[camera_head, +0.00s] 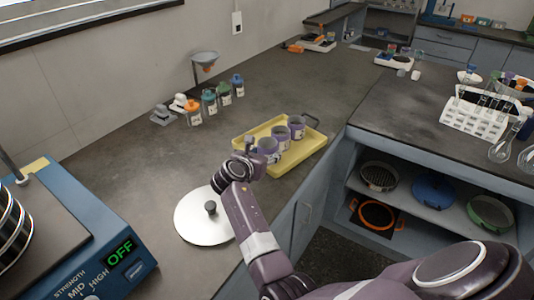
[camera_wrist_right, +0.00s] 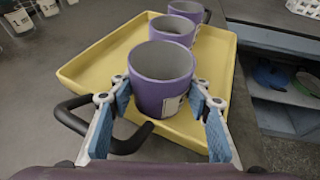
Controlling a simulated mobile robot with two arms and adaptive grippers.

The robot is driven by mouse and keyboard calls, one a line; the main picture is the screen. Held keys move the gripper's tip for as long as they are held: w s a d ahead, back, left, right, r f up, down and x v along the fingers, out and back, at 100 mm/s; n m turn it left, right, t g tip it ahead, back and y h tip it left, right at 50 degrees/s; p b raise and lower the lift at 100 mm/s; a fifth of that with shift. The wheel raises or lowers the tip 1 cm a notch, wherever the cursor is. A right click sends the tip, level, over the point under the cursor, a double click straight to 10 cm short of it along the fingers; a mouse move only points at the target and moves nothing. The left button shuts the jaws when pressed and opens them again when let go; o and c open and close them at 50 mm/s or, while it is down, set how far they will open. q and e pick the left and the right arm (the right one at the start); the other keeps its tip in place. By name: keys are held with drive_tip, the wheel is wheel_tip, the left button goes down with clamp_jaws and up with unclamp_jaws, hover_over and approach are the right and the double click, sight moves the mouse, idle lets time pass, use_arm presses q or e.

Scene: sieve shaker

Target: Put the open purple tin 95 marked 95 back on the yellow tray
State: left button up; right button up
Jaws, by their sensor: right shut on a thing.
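The purple tin (camera_wrist_right: 160,78) nearest my right gripper (camera_wrist_right: 160,98) is open at the top and upright, with a white label whose marking I cannot read. My right gripper is shut on it, one blue-padded finger on each side. The tin is at the near end of the yellow tray (camera_wrist_right: 90,72); its base is partly hidden, so I cannot tell if it touches the tray. In the head view my right gripper (camera_head: 257,152) reaches the near left end of the yellow tray (camera_head: 300,158). My left gripper is not in view.
Two more purple tins (camera_head: 280,138) (camera_head: 297,128) stand in a row on the tray. A round silver lid (camera_head: 203,220) lies nearby, left of my right arm. Small bottles (camera_head: 209,102) stand behind. A blue shaker (camera_head: 85,235) showing OFF is at left.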

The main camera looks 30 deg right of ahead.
drive_tip(key=shift+f, duration=0.15)
drive_tip(key=shift+s+f, duration=0.15)
drive_tip(key=shift+f, duration=0.25)
drive_tip(key=o, duration=0.8)
drive_tip(key=shift+f, duration=0.1)
drive_tip(key=shift+o, duration=0.7)
drive_tip(key=shift+s+a+f, duration=0.1)
